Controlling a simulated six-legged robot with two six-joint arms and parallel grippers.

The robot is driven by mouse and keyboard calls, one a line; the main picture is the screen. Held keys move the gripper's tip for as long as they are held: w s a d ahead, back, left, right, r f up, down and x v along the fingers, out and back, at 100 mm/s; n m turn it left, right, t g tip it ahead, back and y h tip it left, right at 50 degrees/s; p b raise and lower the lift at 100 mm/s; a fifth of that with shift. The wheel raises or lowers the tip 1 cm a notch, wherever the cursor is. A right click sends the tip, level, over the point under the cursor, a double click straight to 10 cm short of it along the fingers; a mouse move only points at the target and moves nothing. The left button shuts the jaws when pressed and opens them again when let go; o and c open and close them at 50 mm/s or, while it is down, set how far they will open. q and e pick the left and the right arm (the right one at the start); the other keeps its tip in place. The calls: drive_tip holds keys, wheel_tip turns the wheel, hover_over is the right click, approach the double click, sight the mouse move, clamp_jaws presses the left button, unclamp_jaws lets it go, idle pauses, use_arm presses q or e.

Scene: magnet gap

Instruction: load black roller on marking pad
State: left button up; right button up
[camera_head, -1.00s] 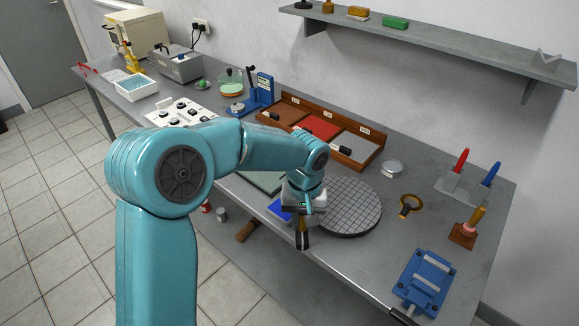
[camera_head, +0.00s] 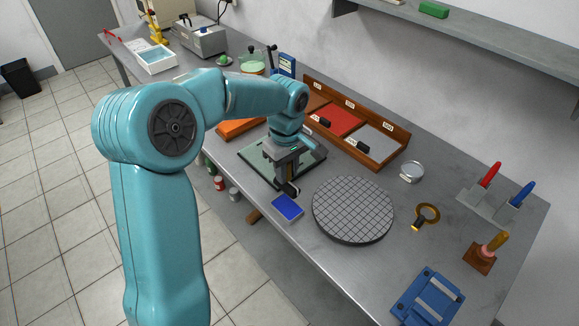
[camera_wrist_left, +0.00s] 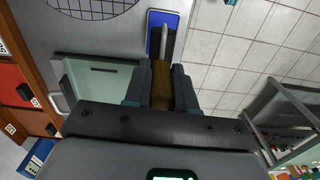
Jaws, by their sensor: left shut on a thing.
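My left gripper (camera_head: 285,165) is shut on a tool with a wooden handle (camera_wrist_left: 161,84), a pale metal shank and a dark end, which I take as the black roller (camera_head: 290,188). It points down over the near edge of the bench. A small blue pad (camera_head: 287,207), likely the marking pad, lies at the bench's front edge, just below the roller in the head view. In the left wrist view the tool's end overlaps the blue pad (camera_wrist_left: 155,18); I cannot tell whether they touch. My right gripper is not in view.
A round gridded plate (camera_head: 353,209) lies right of the pad. A dark-green framed plate (camera_head: 255,153) lies under my gripper. A wooden rack (camera_head: 383,158) stands behind.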

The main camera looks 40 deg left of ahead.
sight(287, 189)
use_arm(q)
drive_tip(key=shift+s+d+r, duration=0.1)
drive_tip(key=shift+d, duration=0.1)
drive_tip(key=shift+a+f+b, duration=0.15)
drive_tip(key=shift+f+b, duration=0.25)
drive_tip(key=shift+f, duration=0.15)
wheel_tip(287, 189, down, 5)
drive_tip(key=b, duration=0.4)
drive_tip(key=shift+f+b, duration=0.5)
idle(0.6)
idle(0.6)
wheel_tip(287, 189, up, 7)
drive_tip(key=p, duration=0.5)
drive_tip(key=shift+r, duration=0.1)
idle(0.3)
drive_tip(key=shift+s, duration=0.1)
idle(0.5)
